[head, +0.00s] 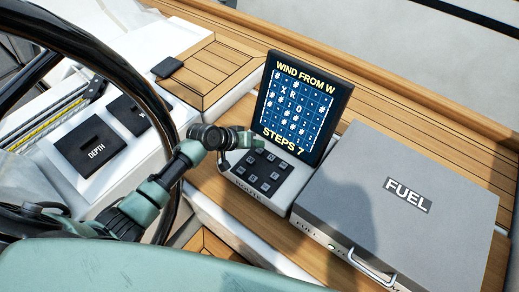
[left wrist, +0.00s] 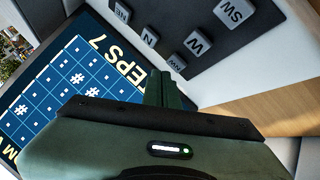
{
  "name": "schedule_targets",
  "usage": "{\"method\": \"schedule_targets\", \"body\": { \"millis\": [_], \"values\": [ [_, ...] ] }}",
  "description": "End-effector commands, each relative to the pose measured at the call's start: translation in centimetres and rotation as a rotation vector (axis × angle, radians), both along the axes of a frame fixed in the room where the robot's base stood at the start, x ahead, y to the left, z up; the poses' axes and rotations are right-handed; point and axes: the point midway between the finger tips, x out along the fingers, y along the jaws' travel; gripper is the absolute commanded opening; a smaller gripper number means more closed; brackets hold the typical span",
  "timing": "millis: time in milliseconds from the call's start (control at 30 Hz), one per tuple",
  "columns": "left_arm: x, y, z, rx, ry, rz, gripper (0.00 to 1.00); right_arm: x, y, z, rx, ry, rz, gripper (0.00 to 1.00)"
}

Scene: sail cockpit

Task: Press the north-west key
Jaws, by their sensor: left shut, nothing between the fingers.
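The north-west key (left wrist: 177,63), a small grey key marked NW, shows in the left wrist view just right of and beyond my fingertips. I cannot tell whether they touch it. It sits on a dark keypad (left wrist: 215,58) among keys marked N (left wrist: 149,37), W (left wrist: 198,43), SW (left wrist: 233,12) and NE (left wrist: 122,12). In the head view my left gripper (head: 256,144) is shut and empty at the keypad's upper edge, below the screen (head: 298,107). The key labels are too small to read there. My right gripper is not in view.
The screen reads WIND FROM W and STEPS 7, with a grid between. A grey FUEL case (head: 400,225) stands close on the right. A large dark steering wheel (head: 120,60) curves around my left arm. A black DEPTH panel (head: 88,146) lies at left.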

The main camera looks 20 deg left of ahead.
Motion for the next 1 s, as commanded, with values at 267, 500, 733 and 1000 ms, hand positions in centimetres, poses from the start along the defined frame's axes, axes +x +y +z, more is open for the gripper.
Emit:
{"method": "schedule_targets", "body": {
  "millis": [267, 500, 733, 1000],
  "values": [
    [0.0, 0.01, -0.01, 0.0, 0.0, 0.0, 0.0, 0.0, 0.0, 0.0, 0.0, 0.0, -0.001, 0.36],
    [0.0, 0.0, -0.06, 0.0, 0.0, 0.0, 0.0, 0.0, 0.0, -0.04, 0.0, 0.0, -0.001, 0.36],
    [0.0, -0.01, -0.8, 0.0, 0.0, 0.0, 0.0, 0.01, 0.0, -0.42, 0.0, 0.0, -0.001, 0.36],
    [0.01, -0.02, -0.81, 0.001, 0.0, -0.001, 0.0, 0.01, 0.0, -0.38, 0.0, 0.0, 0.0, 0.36]
  ]
}}
